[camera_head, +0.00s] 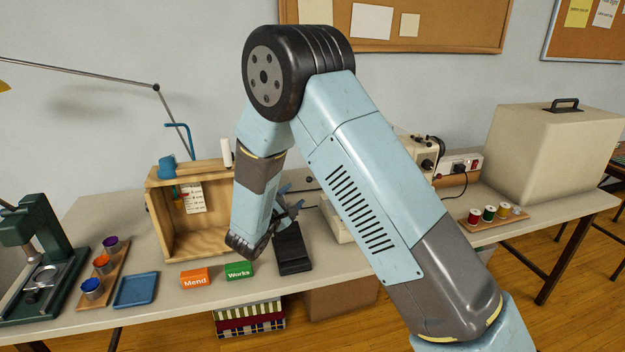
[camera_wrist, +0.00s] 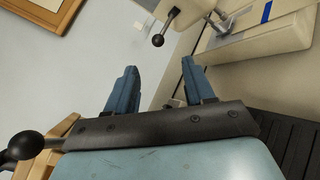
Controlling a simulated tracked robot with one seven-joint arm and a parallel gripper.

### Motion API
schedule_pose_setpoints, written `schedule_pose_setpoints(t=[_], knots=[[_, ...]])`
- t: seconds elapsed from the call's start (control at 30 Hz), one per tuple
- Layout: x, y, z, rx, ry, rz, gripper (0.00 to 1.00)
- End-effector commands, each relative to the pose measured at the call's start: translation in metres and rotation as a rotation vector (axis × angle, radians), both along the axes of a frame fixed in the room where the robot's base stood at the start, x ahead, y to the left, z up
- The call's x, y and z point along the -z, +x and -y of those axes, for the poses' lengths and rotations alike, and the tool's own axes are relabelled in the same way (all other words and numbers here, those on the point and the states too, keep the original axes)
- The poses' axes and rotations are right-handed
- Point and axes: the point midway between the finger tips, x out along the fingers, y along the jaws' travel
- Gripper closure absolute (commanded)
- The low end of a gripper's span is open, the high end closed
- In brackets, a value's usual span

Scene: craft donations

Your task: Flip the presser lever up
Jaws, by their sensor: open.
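The sewing machine (camera_head: 425,155) is cream and mostly hidden behind my arm. In the wrist view its cream head (camera_wrist: 182,10) and bed (camera_wrist: 260,40) show at the top. A short lever with a black ball knob (camera_wrist: 158,40), apparently the presser lever, hangs from the head, its knob low. A small dark knob (camera_head: 309,180) beside my arm looks like the same one. My gripper (camera_wrist: 159,65) is open and empty. The knob appears beyond the gap between its fingertips, with no contact visible. In the head view my gripper (camera_head: 290,205) is low over the table, partly hidden.
A black pedal (camera_head: 292,250) lies below my gripper. A thread rack (camera_head: 490,220) and cream cover (camera_head: 550,150) stand right. Another black knob (camera_wrist: 28,145) shows lower left.

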Motion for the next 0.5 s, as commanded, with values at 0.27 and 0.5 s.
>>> schedule_pose_setpoints(t=[0.27, 0.5], knots=[[-0.001, 0.038, 0.021, 0.005, 0.001, 0.001, 0.47], [-0.001, 0.076, 0.039, 0.005, 0.001, 0.000, 0.47]])
